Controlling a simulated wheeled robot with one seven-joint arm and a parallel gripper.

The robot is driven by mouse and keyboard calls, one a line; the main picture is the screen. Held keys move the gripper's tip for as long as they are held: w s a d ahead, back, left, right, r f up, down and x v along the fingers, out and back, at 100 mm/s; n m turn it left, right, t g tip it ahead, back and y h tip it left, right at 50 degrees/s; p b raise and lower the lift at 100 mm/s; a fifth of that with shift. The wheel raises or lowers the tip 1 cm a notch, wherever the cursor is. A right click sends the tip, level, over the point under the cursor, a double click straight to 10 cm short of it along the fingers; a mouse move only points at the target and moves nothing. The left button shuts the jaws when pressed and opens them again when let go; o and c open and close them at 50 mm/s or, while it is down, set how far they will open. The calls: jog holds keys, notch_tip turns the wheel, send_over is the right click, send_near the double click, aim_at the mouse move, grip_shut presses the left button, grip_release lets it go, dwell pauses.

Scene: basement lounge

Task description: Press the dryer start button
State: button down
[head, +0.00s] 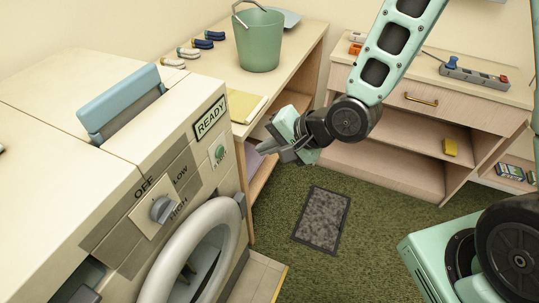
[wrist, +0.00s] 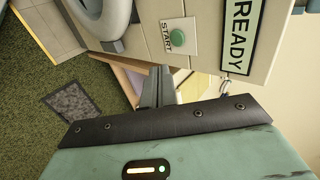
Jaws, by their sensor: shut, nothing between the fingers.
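The dryer (head: 140,165) stands at the left in the head view, with its round door ring (head: 188,262) on the front. Its green start button (head: 219,151) sits on a white plate marked START, below the READY sign (head: 210,118). In the wrist view the start button (wrist: 177,38) shows at the top middle, beside the READY sign (wrist: 241,37). My gripper (head: 262,149) is shut and empty, to the right of the button and apart from it. In the wrist view my gripper's fingers (wrist: 158,75) point toward the dryer's edge, below the button.
A mode knob (head: 163,208) marked OFF, LOW and HIGH is on the dryer panel. A wooden counter (head: 300,62) with a green bucket (head: 258,40) stands behind my gripper. A grey mat (head: 321,220) lies on the green carpet. A drawer cabinet (head: 400,150) stands at the back right.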

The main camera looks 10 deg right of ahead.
aim_at(221, 150)
jog(key=shift+a+f+b, duration=0.1)
jog(key=shift+f+b, duration=0.3)
jog(key=shift+b, duration=0.35)
jog(key=shift+w+a+f+p, duration=0.35)
jog(key=shift+w+a+f, duration=0.55)
jog(key=shift+a, duration=0.35)
jog(key=shift+w+a+f+p, duration=0.35)
jog(key=shift+w+a+f, duration=0.3)
jog(key=shift+w+a, duration=0.5)
jog(key=shift+w+a+f+p, duration=0.35)
jog(key=shift+w+a+f, duration=0.5)
jog(key=shift+a, duration=0.45)
jog(key=shift+a, duration=0.1)
jog(key=shift+w+a, duration=0.25)
jog(key=shift+w+a+r, duration=0.2)
jog(key=shift+w+a, duration=0.05)
jog(key=shift+a, duration=0.05)
